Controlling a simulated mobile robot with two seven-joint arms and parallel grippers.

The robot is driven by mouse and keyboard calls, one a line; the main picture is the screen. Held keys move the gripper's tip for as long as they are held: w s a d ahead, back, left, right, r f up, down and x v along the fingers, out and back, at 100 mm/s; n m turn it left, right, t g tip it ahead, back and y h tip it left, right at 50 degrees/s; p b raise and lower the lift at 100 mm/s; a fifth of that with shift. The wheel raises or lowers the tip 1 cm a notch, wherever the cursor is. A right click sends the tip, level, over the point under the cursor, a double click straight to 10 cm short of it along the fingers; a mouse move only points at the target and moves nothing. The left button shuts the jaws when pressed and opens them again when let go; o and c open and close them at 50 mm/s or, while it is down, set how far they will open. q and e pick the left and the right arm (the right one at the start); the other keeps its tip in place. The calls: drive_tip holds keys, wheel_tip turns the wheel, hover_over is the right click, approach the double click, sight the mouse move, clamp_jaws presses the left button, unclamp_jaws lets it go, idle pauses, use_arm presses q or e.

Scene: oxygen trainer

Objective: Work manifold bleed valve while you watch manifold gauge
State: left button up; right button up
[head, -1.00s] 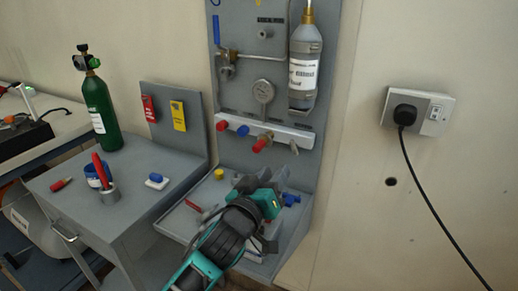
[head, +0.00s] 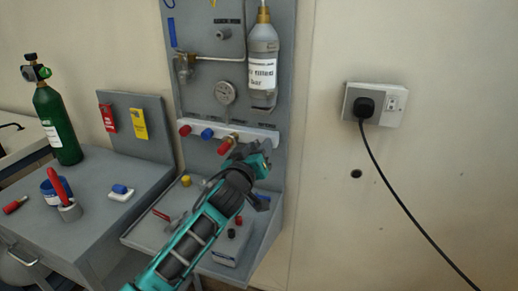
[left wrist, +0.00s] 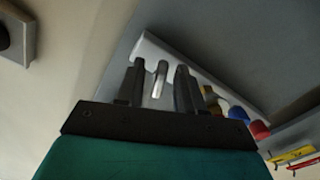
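The manifold (head: 262,136) is a pale bar across the grey wall panel, with red and blue knobs. The manifold gauge (head: 225,93) is a round dial above it; its face shows, but its reading is too small to make out. My left gripper (head: 258,149) is at the right end of the manifold and hides that part in the head view. In the left wrist view its two dark fingers (left wrist: 159,88) stand apart on either side of a slim silver lever (left wrist: 160,78), apparently the bleed valve, with gaps beside it. My right gripper is not in view.
A bottle (head: 263,65) hangs above the manifold. A grey shelf (head: 145,231) below holds small parts under my left arm. A green cylinder (head: 58,125) stands on the bench at left. A socket with a black plug (head: 364,107) and hanging cable is at right.

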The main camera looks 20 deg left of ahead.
use_arm(q)
drive_tip(key=shift+w, duration=0.3)
drive_tip(key=shift+c, duration=0.2)
clamp_jaws()
